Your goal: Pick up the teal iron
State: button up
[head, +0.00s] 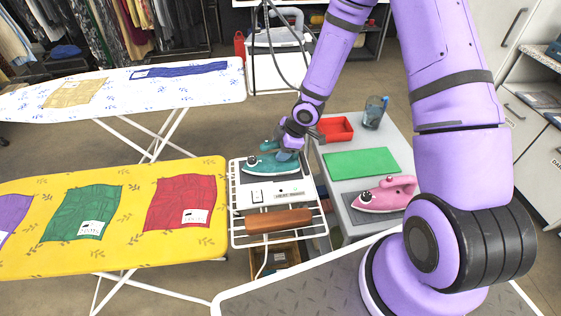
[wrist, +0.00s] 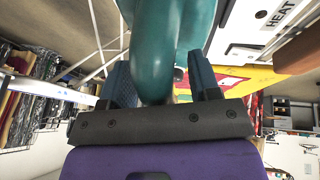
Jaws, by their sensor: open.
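The teal iron (head: 268,164) rests on a dark pad on the white rack beside the yellow ironing board. My gripper (head: 284,146) is right at it, reaching down from the upper right and covering part of it. In the wrist view the iron's teal handle (wrist: 160,55) passes between the two fingers of my gripper (wrist: 163,80). The fingers stand apart on either side of the handle, open. I cannot tell from the picture whether either finger touches it.
A pink iron (head: 385,194) and a green mat (head: 361,163) are on the grey table, with a red tray (head: 336,129) and a pitcher (head: 375,112) behind. A brown sleeve board (head: 272,220) lies in front on the rack. The yellow ironing board (head: 130,250) is at left.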

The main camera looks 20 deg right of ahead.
jog(key=shift+c, duration=0.5)
grip_shut()
jog(key=shift+r, duration=4.85)
